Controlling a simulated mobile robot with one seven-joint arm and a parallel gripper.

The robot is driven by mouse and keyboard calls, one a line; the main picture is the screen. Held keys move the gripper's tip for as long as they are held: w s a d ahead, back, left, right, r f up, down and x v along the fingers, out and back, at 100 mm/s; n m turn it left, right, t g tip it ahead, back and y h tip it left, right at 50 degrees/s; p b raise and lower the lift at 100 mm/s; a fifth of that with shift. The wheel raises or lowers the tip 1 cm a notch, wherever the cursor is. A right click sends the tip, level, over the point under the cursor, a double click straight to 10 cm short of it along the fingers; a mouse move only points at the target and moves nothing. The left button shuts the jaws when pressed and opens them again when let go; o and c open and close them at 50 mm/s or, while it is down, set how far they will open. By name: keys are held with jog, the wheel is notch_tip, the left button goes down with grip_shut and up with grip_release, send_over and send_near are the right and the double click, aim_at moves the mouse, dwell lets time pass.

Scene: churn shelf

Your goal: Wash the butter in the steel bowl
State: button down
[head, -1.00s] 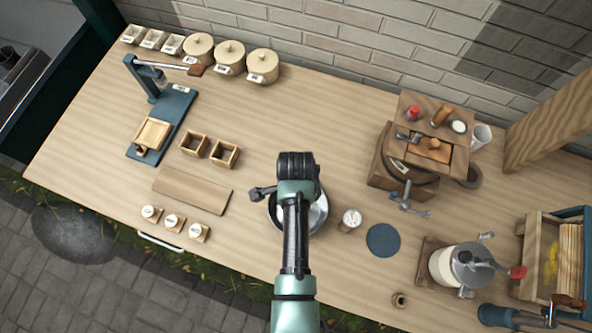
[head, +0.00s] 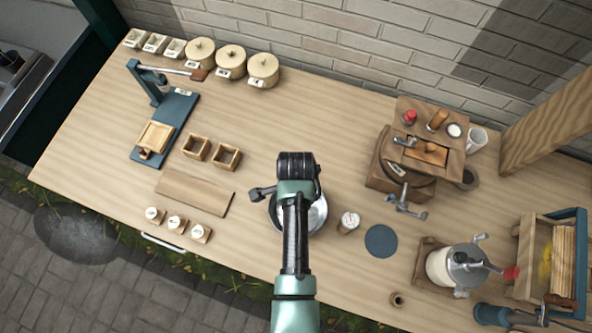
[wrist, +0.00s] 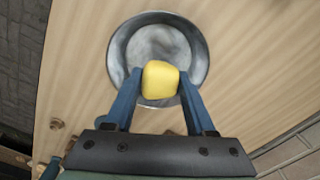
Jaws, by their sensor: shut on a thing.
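The steel bowl (wrist: 192,36) stands on the wooden counter, and in the head view only part of it (head: 320,213) shows past my arm. The butter (wrist: 160,80) is a yellow rounded block in the wrist view. My gripper (wrist: 160,84) is shut on the butter, one blue finger on each side. The butter overlaps the near part of the bowl in the wrist view; its height over the bowl cannot be told. In the head view my arm hides the butter and the fingers.
A jar (head: 348,221) and a dark round mat (head: 381,241) are right of the bowl. A board (head: 195,193) lies left, with small labelled blocks (head: 177,224) in front. A wooden machine (head: 415,160) stands behind right, a churn jar (head: 448,268) front right. Counter behind the bowl is clear.

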notch_tip(320, 180, up, 4)
jog(key=p, duration=0.4)
jog(key=shift+r, duration=0.1)
jog(key=shift+f, duration=0.2)
dwell(0.3)
